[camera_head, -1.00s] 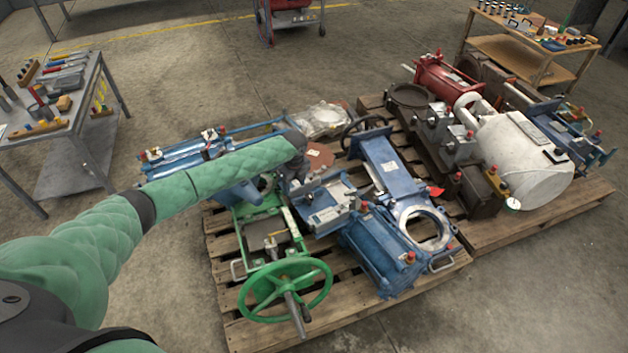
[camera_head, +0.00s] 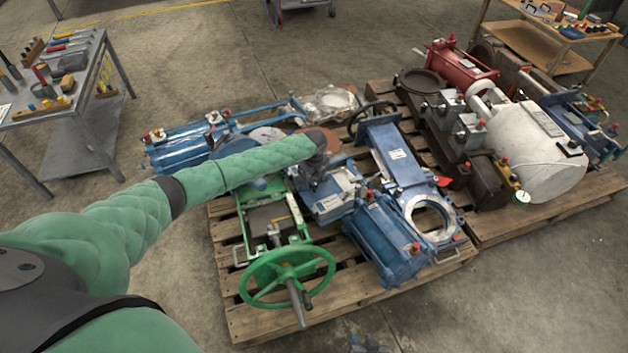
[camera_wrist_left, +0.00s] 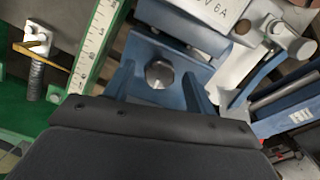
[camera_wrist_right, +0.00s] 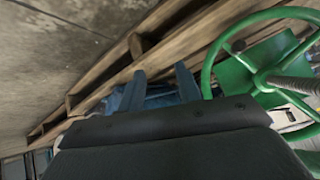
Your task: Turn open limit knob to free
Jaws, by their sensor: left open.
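My left gripper (camera_head: 322,178) reaches down over a blue valve actuator (camera_head: 332,200) on the near pallet, its tips partly hidden by my arm in the head view. In the left wrist view its two blue fingers (camera_wrist_left: 163,92) are apart, with a silver hex-headed knob or bolt (camera_wrist_left: 160,73) showing between them. Contact cannot be told. A white box marked "V 6A" (camera_wrist_left: 215,14) is just beyond. No knob is readable as the open limit knob. My right gripper (camera_wrist_right: 160,85) is open and empty, above the pallet; its tips show at the head view's bottom edge (camera_head: 370,344).
A green handwheel (camera_head: 287,277) stands at the near pallet's front. A green-framed valve with a scale (camera_wrist_left: 100,35) is left of the fingers. A second pallet (camera_head: 540,213) carries a white cylinder (camera_head: 545,155). A tool table (camera_head: 62,112) stands left. Floor in front is clear.

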